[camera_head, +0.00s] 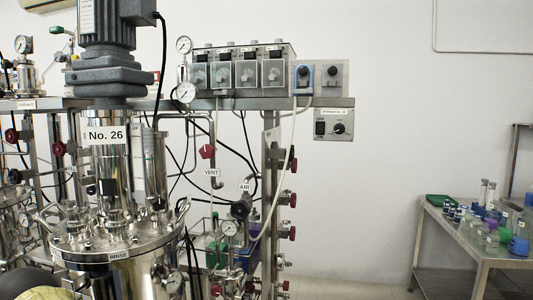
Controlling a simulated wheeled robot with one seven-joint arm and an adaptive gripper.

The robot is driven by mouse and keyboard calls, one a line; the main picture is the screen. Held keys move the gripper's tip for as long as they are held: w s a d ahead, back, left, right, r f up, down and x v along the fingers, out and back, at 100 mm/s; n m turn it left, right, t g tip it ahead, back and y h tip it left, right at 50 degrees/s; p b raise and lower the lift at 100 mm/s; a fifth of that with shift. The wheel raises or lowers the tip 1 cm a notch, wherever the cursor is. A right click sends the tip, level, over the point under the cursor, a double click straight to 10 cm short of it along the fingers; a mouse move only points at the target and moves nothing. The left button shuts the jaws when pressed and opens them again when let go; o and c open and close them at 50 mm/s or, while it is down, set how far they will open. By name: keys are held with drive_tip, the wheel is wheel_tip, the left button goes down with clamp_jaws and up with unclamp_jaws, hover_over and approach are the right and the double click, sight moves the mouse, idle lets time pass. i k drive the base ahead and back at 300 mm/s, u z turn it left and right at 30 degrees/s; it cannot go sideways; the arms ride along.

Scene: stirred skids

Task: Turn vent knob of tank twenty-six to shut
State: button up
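Tank twenty-six (115,245) is a shiny steel vessel at the left, with a "No. 26" label (106,136) on the column above its lid. A red vent knob (207,151) sits on a steel pipe to the right of that column. A "VENT" label (211,172) hangs just below the knob. The knob is small in view, and I cannot tell whether it is open or shut. My gripper is not in view.
Hoses, gauges and an "AIR" valve (240,208) crowd the space beside the tank. More red knobs (292,198) line a steel post (270,215) to the right. Floor shows between post and cart.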

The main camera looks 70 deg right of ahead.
sight(208, 151)
drive_tip(key=z, duration=0.35)
drive_tip(key=k, duration=0.8)
drive_tip(key=z, duration=0.7)
drive_tip(key=i, duration=1)
drive_tip(key=z, duration=0.65)
